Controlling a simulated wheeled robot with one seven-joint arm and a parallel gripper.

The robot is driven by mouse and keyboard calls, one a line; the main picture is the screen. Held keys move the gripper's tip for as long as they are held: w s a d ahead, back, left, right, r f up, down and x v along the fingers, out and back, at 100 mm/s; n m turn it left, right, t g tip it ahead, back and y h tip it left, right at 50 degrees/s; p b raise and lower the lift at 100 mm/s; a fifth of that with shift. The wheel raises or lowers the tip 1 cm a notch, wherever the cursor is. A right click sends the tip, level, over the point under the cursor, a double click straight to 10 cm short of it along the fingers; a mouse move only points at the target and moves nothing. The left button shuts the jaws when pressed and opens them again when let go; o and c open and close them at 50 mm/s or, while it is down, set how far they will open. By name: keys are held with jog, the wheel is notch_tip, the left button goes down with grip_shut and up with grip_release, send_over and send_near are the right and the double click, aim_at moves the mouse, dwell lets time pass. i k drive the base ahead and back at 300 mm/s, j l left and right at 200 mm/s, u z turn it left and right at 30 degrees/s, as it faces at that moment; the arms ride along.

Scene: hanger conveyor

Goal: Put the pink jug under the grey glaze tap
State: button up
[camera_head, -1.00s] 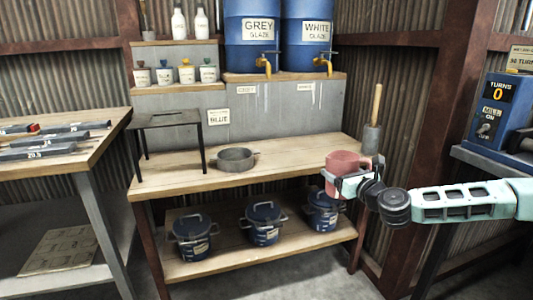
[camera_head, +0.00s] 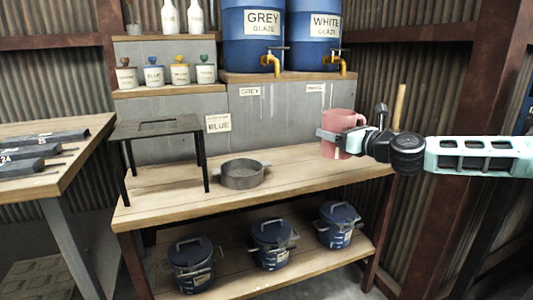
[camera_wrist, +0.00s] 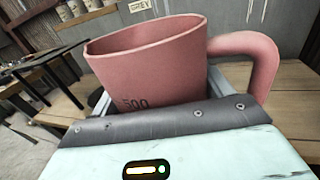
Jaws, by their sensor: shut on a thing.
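The pink jug (camera_head: 338,122) is held upright by my gripper (camera_head: 330,138) above the right part of the wooden bench. In the wrist view the jug (camera_wrist: 150,65) stands between the fingers, its handle to the right and the marking 500 on its side. The grey glaze tap (camera_head: 270,60) is a yellow spout on the blue barrel labelled GREY (camera_head: 252,40), above and left of the jug. My gripper is to the right of and lower than that tap. The jug's bottom is partly hidden by the gripper.
The bench top (camera_head: 290,172) is clear in its middle. A grey round pan (camera_head: 243,176) and a dark metal stand (camera_head: 158,128) are on its left. The white glaze tap (camera_head: 335,64) hangs right of the grey one. Lidded blue pots (camera_head: 272,245) stand on the lower shelf.

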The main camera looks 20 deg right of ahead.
aim_at(282, 154)
jog(key=i+j, duration=0.2)
jog(key=i, duration=0.25)
jog(key=i+j, duration=0.2)
jog(key=i, duration=0.25)
